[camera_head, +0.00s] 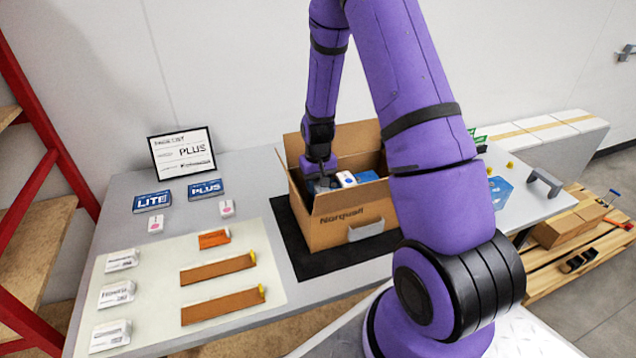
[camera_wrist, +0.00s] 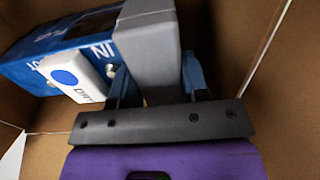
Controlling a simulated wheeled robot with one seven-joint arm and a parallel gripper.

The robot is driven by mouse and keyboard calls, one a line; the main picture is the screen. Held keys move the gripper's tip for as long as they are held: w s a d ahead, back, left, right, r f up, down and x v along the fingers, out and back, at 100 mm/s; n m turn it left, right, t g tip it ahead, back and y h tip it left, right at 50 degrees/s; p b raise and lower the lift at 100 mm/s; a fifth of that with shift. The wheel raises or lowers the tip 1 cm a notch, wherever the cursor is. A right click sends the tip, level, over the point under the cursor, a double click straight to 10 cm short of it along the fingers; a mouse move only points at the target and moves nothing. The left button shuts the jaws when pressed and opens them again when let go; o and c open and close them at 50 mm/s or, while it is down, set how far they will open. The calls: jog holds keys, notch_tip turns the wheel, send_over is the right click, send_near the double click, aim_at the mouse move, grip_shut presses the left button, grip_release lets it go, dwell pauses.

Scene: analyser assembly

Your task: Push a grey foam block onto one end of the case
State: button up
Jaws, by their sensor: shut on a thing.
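My gripper (camera_wrist: 157,72) is shut on a grey foam block (camera_wrist: 150,45), with one blue finger on each side of it. The gripper (camera_head: 321,182) is down inside the open cardboard carton at its left end. The blue case (camera_wrist: 75,40) lies in the carton, and its right end in the wrist view is covered by the block. I cannot tell whether the block fits around that end or only lies against it. A white packet with a blue dot (camera_wrist: 72,76) lies along the case. Part of the blue case (camera_head: 367,176) shows in the head view.
The carton (camera_head: 345,222) stands on a black mat (camera_head: 303,262) with its flaps open, its walls close around my gripper. Left on the table are a LITE box (camera_head: 152,200), a PLUS box (camera_head: 205,189), a sign (camera_head: 182,152), brown strips (camera_head: 217,269) and white packets (camera_head: 117,293).

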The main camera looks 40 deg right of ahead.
jog(key=shift+f, duration=0.15)
jog(key=o, duration=1)
jog(key=shift+r, duration=3.55)
